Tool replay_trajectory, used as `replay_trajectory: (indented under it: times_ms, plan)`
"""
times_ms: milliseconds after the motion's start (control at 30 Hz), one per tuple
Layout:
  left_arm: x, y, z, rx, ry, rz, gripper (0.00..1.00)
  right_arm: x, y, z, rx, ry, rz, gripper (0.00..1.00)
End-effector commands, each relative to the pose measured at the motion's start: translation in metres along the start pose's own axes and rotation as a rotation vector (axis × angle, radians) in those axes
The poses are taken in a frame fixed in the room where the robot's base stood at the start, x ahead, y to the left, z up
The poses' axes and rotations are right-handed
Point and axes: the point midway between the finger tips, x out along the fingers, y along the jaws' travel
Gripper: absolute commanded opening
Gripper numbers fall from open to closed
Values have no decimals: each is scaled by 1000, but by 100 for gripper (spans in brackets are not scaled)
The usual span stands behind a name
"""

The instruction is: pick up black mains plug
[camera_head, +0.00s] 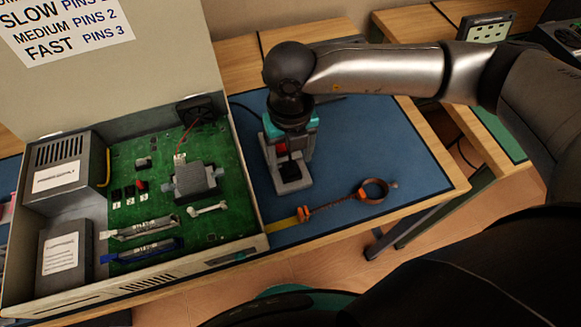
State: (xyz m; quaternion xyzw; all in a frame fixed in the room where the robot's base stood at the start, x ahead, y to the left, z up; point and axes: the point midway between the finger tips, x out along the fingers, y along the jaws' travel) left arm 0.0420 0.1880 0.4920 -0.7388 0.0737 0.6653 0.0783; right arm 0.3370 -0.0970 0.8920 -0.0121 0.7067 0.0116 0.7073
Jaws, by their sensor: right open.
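My right arm reaches in from the right, and my right gripper (289,172) points down over the blue mat (395,140). Its jaws are open. A small black shape (289,168) shows between or just behind the fingers. It may be the black mains plug, but the gripper covers most of it and I cannot tell whether the fingers touch it. My left gripper is not in view.
An open computer case (130,270) with a green circuit board stands close on the left. An orange-brown ring-shaped tool (340,202) and a yellow strip (283,222) lie at the mat's front. The mat's right part is clear. A thin black cable (243,107) runs behind the case.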

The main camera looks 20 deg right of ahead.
Motion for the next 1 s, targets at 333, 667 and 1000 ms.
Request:
replay_trajectory:
  times_ms: [333,667,1000]
  plan:
    - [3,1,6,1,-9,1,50,18,0,-1,-1,1,0,72]
    - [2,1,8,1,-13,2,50,17,0,-1,0,1,0,41]
    - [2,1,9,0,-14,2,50,17,0,-1,0,1,0,6]
